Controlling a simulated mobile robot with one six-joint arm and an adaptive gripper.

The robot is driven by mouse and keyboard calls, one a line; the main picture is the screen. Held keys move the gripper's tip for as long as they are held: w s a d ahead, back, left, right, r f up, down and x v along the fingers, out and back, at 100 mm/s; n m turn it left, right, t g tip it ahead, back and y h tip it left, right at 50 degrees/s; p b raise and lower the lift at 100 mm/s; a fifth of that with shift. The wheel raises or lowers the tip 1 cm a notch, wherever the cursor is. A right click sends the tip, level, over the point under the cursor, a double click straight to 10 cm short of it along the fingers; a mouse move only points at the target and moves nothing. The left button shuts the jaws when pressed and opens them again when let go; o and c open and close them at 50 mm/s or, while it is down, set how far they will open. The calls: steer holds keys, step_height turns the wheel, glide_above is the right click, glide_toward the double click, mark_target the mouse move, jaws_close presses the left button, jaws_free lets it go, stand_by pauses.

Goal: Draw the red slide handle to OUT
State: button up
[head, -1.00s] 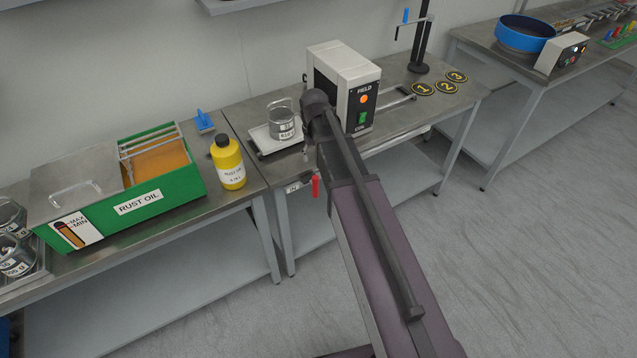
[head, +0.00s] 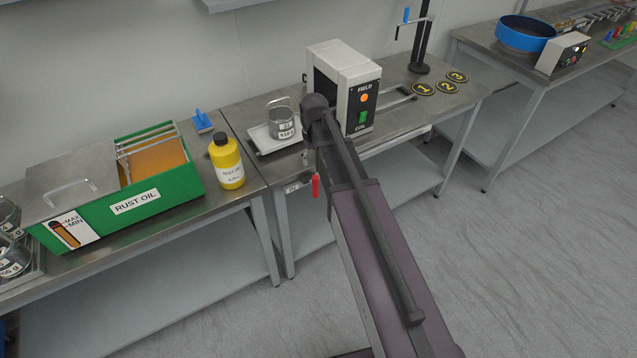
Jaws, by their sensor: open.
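The red slide handle (head: 316,186) hangs at the front edge of the middle steel bench, just left of my arm. A small pale label plate (head: 293,188) with dark lettering sits on the bench edge to its left; its text is too small to read surely. My dark arm runs from the bottom right up to a rounded joint in front of the field coil box (head: 344,80). A small grey part shows below that joint, but I cannot make out my gripper or its fingers, which are hidden behind the arm. I see nothing touching the handle.
A yellow rust oil bottle (head: 227,163) and a green rust oil tank (head: 140,198) stand to the left. Numbered discs (head: 446,87) lie to the right. The floor in front is clear.

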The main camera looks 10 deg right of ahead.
mark_target(315, 176)
steer(key=shift+f+b, duration=5.3)
steer(key=shift+f, duration=0.1)
